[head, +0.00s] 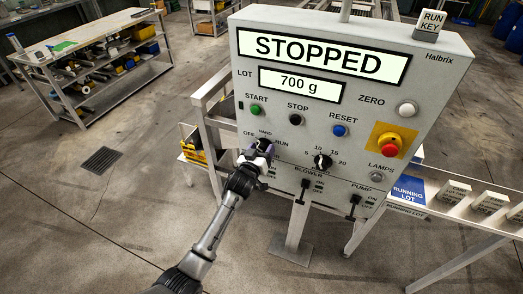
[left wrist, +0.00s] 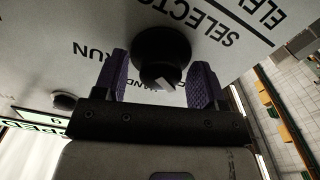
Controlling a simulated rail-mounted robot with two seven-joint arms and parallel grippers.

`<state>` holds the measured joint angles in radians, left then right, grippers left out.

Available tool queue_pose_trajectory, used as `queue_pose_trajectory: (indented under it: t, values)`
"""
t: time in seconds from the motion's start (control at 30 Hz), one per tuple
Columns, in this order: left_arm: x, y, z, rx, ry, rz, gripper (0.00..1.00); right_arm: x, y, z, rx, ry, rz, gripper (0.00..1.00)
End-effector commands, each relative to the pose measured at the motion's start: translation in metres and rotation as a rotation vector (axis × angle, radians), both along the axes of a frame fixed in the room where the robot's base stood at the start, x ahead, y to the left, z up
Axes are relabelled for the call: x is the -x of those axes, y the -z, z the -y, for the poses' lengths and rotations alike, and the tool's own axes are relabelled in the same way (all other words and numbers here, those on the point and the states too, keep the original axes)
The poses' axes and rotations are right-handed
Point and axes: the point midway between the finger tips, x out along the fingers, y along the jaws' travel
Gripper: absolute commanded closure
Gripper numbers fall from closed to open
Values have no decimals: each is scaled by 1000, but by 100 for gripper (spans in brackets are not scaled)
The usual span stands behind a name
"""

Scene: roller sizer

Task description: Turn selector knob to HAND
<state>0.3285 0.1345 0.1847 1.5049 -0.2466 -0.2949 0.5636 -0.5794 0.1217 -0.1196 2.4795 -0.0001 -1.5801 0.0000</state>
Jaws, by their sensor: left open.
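The black selector knob (left wrist: 160,45) is on the grey control panel (head: 300,130), under the labels OFF, HAND and RUN. In the left wrist view its white mark faces the gripper side, close to the partly hidden HAND label; I cannot tell its exact setting. My left gripper (head: 260,154) is at the panel's lower left, in front of the knob. In the left wrist view its purple fingers are open, one on each side of the knob; the left one looks close to it, and I cannot tell whether either touches. My right gripper is not in view.
The panel display (head: 322,54) reads STOPPED. The START button (head: 256,110), black dial (head: 322,161), blower switch (head: 305,185) and pump switch (head: 355,200) are nearby. A red stop button (head: 389,147) is at right. A shelf cart (head: 100,75) stands behind, left.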

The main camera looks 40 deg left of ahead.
Motion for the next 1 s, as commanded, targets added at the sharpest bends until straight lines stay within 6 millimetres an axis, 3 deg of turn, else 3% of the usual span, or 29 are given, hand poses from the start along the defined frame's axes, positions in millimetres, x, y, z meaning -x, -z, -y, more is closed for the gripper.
queue_pose_trajectory:
  t: [0.3, 0.8, 1.0]
  values:
    - [-2, 0, 0, 0, 0, 0, 36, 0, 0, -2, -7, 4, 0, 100]
    - [-1, 0, 0, 0, 0, -1, 82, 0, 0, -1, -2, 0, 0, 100]
    - [-1, 0, 0, -11, 0, -4, 85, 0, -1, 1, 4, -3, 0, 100]
